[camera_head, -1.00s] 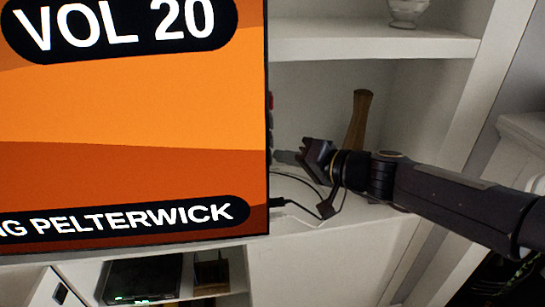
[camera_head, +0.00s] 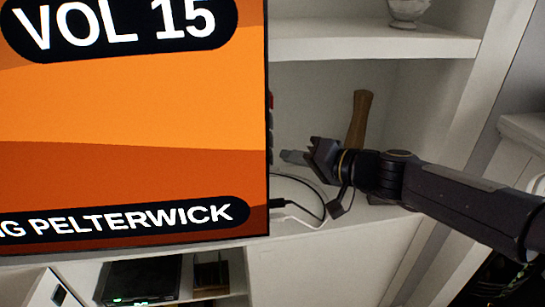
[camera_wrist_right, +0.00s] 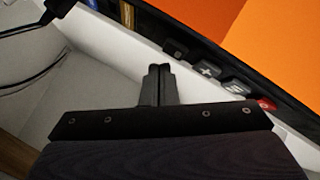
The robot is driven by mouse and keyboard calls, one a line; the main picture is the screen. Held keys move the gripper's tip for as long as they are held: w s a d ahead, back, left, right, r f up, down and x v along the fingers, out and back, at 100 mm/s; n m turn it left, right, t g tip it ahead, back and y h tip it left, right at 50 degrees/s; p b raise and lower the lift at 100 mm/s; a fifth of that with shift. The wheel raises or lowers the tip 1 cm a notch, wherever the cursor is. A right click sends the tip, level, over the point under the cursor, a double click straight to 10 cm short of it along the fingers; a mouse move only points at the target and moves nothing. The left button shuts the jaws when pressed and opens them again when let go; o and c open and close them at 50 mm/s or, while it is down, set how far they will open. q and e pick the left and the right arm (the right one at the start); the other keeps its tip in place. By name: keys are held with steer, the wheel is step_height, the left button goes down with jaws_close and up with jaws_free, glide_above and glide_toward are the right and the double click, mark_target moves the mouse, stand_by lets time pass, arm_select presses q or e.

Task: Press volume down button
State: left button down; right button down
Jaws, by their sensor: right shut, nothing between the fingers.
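The screen (camera_head: 130,110) fills the left of the head view and reads "VOL 15". Its side edge carries a row of buttons, seen in the right wrist view: a red one (camera_wrist_right: 266,105), a grey one with an unclear mark (camera_wrist_right: 236,88), a plus button (camera_wrist_right: 207,70) and a dark button (camera_wrist_right: 176,48) nearest my fingertips, its mark too small to read. My right gripper (camera_head: 292,157) is shut and empty, just right of the screen's edge, pointing at it with a small gap. In the wrist view its fingertips (camera_wrist_right: 159,70) are near the dark button. My left gripper is not in view.
A shelf (camera_head: 365,46) with a pale vase (camera_head: 408,12) is above my right arm. A wooden object (camera_head: 358,118) stands behind the gripper. Black and white cables (camera_head: 318,193) lie below it. A dark box (camera_head: 143,277) sits in the lower compartment.

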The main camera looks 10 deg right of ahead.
steer(key=d+b, duration=0.1)
steer(key=d, duration=0.4)
stand_by(0.4)
steer(key=shift+s, duration=0.1)
stand_by(1.8)
steer(key=s+d+f+g+h, duration=0.1)
steer(key=s+f+h, duration=0.1)
steer(key=s+f, duration=0.3)
steer(key=s+d+f+g+h, duration=0.1)
steer(key=s+f, duration=0.4)
steer(key=s, duration=0.7)
steer(key=s+d+f+g+h, duration=0.1)
steer(key=s+f+h, duration=0.3)
steer(key=s, duration=0.5)
step_height(320, 180, down, 2)
steer(key=shift+s+d+n+g, duration=0.3)
steer(key=shift+n+g, duration=0.1)
steer(key=shift+g, duration=0.5)
